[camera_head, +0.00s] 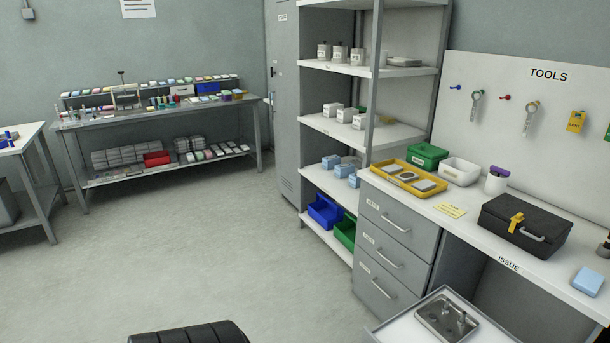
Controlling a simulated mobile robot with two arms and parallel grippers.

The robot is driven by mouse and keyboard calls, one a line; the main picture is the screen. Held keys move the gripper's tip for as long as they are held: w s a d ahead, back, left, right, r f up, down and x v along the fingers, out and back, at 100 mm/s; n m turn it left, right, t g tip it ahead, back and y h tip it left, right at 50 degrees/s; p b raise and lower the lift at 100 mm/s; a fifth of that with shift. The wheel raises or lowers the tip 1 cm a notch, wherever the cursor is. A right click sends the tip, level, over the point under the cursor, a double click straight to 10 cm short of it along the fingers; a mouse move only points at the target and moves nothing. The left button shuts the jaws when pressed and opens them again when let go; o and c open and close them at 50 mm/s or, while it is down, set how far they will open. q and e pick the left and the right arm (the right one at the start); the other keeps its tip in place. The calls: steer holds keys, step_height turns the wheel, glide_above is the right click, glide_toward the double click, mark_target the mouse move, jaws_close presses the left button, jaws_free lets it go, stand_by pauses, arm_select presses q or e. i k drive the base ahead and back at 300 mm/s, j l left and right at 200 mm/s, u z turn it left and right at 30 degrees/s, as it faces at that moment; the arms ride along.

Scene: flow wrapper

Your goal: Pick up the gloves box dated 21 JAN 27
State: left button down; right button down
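Several light blue boxes (342,166) stand on the lower shelf of the grey shelving unit. They may be gloves boxes, but their labels and dates are too small to read. Another light blue box (588,281) lies alone on the white counter at the far right, near its front edge. I cannot read a date on it either. Neither of my grippers is in view.
The shelving unit (334,72) also holds white boxes, jars and blue and green bins. A drawer cabinet (396,228) and a black toolbox (525,226) are at the right. A tray with metal parts (446,318) is at bottom right.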

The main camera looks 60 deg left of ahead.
mark_target(329, 163)
steer(key=i+j+u, duration=0.1)
steer(key=j+u, duration=0.15)
steer(key=j, duration=0.15)
steer(key=i+j+u, duration=0.25)
steer(key=j, duration=0.2)
steer(key=i+j+u, duration=0.1)
steer(key=j+u, duration=0.15)
steer(key=j, duration=0.15)
